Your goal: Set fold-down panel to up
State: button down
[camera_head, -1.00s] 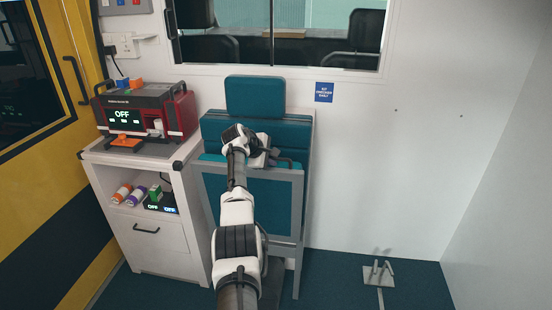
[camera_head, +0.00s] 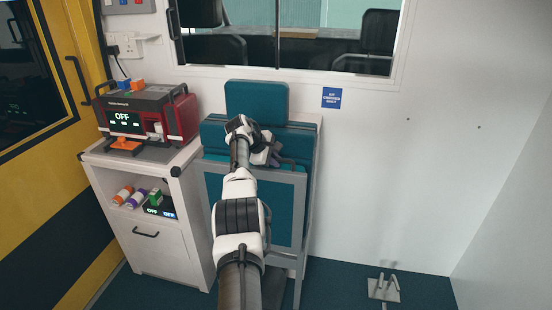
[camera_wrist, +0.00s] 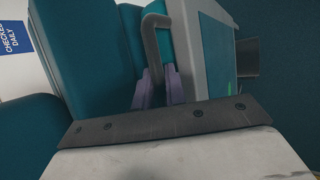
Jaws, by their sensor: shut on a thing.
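The fold-down panel (camera_head: 285,205) is a grey frame with a teal face. In the head view it stands nearly upright in front of a teal seat back (camera_head: 298,137). Its grey surface (camera_wrist: 190,25) and teal inset also show in the wrist view. My gripper (camera_head: 278,160) is at the panel's top edge. In the wrist view my gripper's purple-grey fingers (camera_wrist: 160,88) are shut on a dark grey handle (camera_wrist: 150,42) on the panel's edge. My arm hides the left middle of the panel in the head view.
A white cabinet (camera_head: 150,235) with a red device (camera_head: 150,112) stands close on the left. A window (camera_head: 290,35) is above the seat. A small metal bracket (camera_head: 384,290) is on the floor at right.

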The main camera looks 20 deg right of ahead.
jog(key=shift+w+d+r, duration=0.15)
jog(key=shift+w+r, duration=0.05)
jog(key=shift+r, duration=0.2)
jog(key=c, duration=1.7)
grip_release()
jog(key=shift+w+f, duration=0.1)
jog(key=shift+o, duration=1.2)
jog(key=shift+w+d+f, duration=0.1)
jog(key=shift+d+f, duration=0.1)
jog(key=shift+f, duration=0.1)
jog(key=shift+a, duration=0.1)
jog(key=shift+a+r, duration=0.15)
jog(key=shift+v, duration=1)
jog(key=b+v, duration=0.3)
jog(key=v, duration=0.8)
jog(key=shift+s, duration=0.25)
jog(key=shift+r, duration=0.15)
